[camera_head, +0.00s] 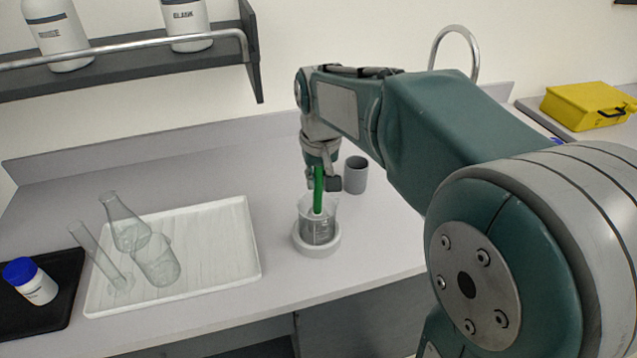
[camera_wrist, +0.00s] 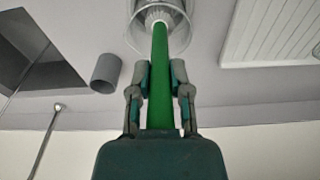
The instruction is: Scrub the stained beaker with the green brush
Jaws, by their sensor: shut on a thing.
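The green brush (camera_head: 318,188) stands upright in my gripper (camera_head: 322,180), its lower end down inside the beaker. In the wrist view my gripper (camera_wrist: 159,78) is shut on the green handle (camera_wrist: 160,95), and white bristles (camera_wrist: 158,14) show at its far end within the glass. The beaker (camera_head: 318,230) is clear glass with a greyish lower part and sits in a white round holder (camera_head: 317,246) on the bench. Its rim also shows in the wrist view (camera_wrist: 187,33). I cannot tell whether the bristles touch the glass.
A grey cup (camera_head: 356,175) stands just behind and right of the beaker. A white ribbed tray (camera_head: 215,262) with clear glassware lies to the left. A black mat (camera_head: 55,318) holds a blue-capped bottle (camera_head: 30,281). A shelf (camera_head: 120,65) with white bottles hangs above left.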

